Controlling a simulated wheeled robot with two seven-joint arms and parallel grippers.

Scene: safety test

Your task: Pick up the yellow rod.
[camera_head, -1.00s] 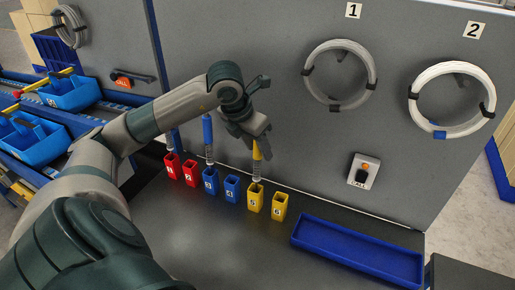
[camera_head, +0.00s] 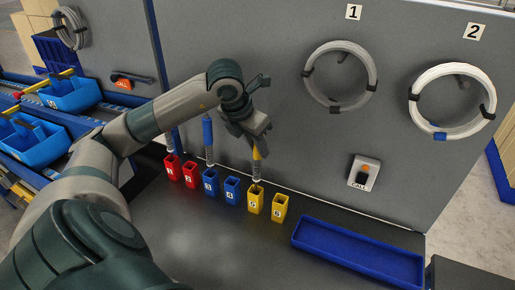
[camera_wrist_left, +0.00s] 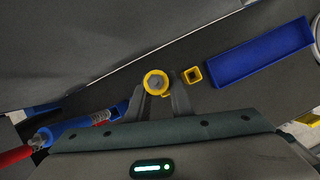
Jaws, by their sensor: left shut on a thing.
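The yellow rod (camera_head: 257,154) stands upright above the yellow holder marked 5 (camera_head: 255,200), its grey lower part reaching down into the holder. My left gripper (camera_head: 257,146) is at the rod's top and is shut on it. In the left wrist view, the rod's round yellow end (camera_wrist_left: 156,82) sits between the two fingers (camera_wrist_left: 159,99). The fingers hide part of the rod in the head view. My right gripper is not in view.
Beside it stand yellow holder 6 (camera_head: 280,208), two blue holders (camera_head: 232,190) and two red holders (camera_head: 190,174). A blue rod (camera_head: 208,130) and a red rod stand left. A blue tray (camera_head: 358,252) lies right. A grey panel (camera_head: 300,150) rises close behind.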

